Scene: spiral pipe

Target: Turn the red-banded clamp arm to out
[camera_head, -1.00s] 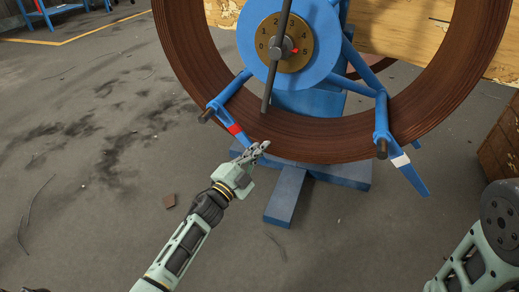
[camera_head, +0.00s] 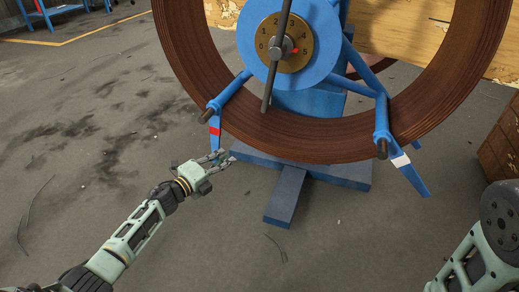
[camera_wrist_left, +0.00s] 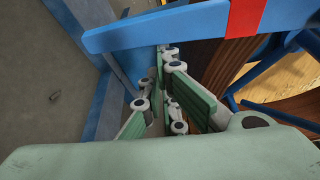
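The red-banded clamp arm (camera_head: 214,138) is a blue flat bar with a red band, at the left of the brown pipe coil's lower rim in the head view. It hangs nearly straight down from its pivot. My left gripper (camera_head: 222,157) is at its lower end. In the left wrist view the clamp arm (camera_wrist_left: 160,33) crosses above the fingers (camera_wrist_left: 162,85), its red band to the right. The fingertips are close to or against its edge. I cannot tell whether the fingers are open or shut. My right gripper is not in view.
The pipe coil (camera_head: 300,137) stands around a blue hub with a numbered dial (camera_head: 298,45) and dark lever. A white-banded clamp arm (camera_head: 410,175) is at right. The blue base (camera_head: 287,195) stands on grey floor, which is clear at left. A wooden crate (camera_head: 502,145) is at far right.

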